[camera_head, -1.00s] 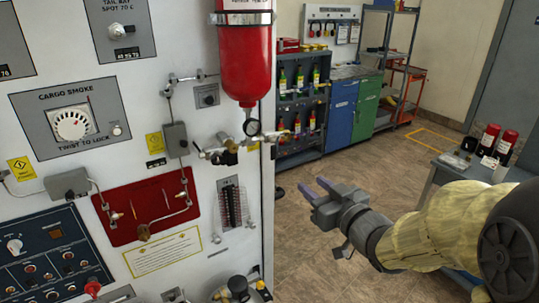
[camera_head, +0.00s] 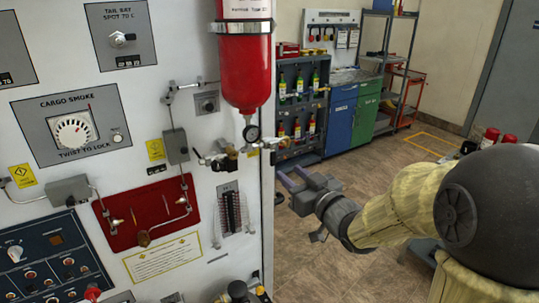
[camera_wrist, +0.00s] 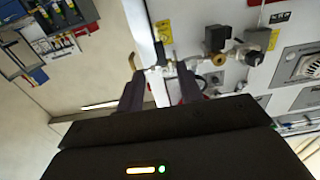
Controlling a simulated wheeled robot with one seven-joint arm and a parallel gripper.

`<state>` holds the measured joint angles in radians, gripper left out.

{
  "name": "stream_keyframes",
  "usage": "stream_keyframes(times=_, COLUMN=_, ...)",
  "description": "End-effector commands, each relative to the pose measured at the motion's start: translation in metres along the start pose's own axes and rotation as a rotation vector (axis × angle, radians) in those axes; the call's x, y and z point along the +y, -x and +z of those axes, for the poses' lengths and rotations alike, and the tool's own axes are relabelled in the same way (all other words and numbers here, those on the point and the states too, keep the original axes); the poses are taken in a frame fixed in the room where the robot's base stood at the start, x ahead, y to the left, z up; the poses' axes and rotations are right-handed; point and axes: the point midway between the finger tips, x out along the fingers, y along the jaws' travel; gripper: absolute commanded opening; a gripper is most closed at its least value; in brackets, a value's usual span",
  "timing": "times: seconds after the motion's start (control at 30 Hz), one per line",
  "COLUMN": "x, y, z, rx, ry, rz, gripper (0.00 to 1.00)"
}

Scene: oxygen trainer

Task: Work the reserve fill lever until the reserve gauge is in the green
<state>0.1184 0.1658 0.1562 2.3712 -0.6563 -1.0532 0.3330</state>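My gripper (camera_head: 293,177) is in front of the aisle, right of the panel's edge. Its two dark fingers are apart with nothing between them; in the wrist view the open fingers (camera_wrist: 160,90) point at brass and silver fittings on the panel. A red cylinder (camera_head: 245,70) hangs on the panel with a small round gauge (camera_head: 251,133) under it. A brass valve with a dark handle (camera_head: 226,160) sits below the gauge, left of my gripper and apart from it. I cannot tell which part is the reserve fill lever, nor read the gauge's needle or colours.
The white panel (camera_head: 205,130) carries a cargo smoke dial (camera_head: 74,130), a red plate (camera_head: 150,212) with fittings and a black ribbed strip (camera_head: 232,210). A dark knob (camera_head: 238,290) stands out at the bottom.

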Motion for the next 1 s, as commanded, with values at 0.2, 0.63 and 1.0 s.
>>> stream_keyframes(times=0.2, x=-0.001, y=-0.04, z=-0.002, rx=0.0, ry=-0.002, rz=-0.002, gripper=0.36)
stream_keyframes(times=0.63, x=0.0, y=-0.104, z=-0.001, rx=0.001, ry=-0.001, rz=-0.001, gripper=0.36)
stream_keyframes(times=1.0, x=0.0, y=-0.109, z=0.0, rx=0.0, ry=-0.001, rz=0.001, gripper=0.32)
